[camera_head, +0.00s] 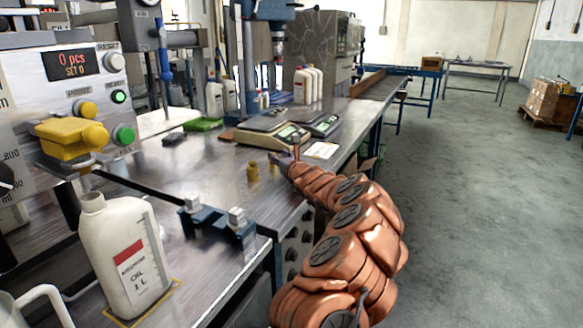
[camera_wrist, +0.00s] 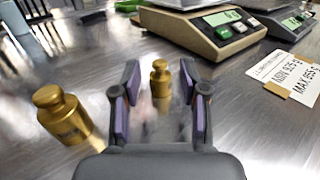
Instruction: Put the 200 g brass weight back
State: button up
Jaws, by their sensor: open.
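Two brass weights stand upright on the metal bench. The larger brass weight (camera_wrist: 62,117) is at the left of the wrist view, outside my fingers; its marking is too blurred to read. It also shows in the head view (camera_head: 253,172). The smaller brass weight (camera_wrist: 160,80) stands ahead, seen in the gap between my fingertips, and does not appear to be touched. I cannot tell which one is the 200 g. My gripper (camera_wrist: 160,92) is open, low over the bench, with purple pads on both fingers. In the head view my gripper (camera_head: 285,162) is small and partly hidden by my arm.
A weighing scale (camera_wrist: 222,35) with a green display stands just behind the smaller weight. A second scale (camera_head: 322,124) is beside it. A printed card (camera_head: 321,150) lies at the right. A white oil bottle (camera_head: 122,255) and a blue fixture (camera_head: 215,228) are nearer.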

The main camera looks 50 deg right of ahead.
jog(key=shift+v, duration=1.25)
jog(key=shift+b+v, duration=1.05)
jog(key=shift+v, duration=2.4)
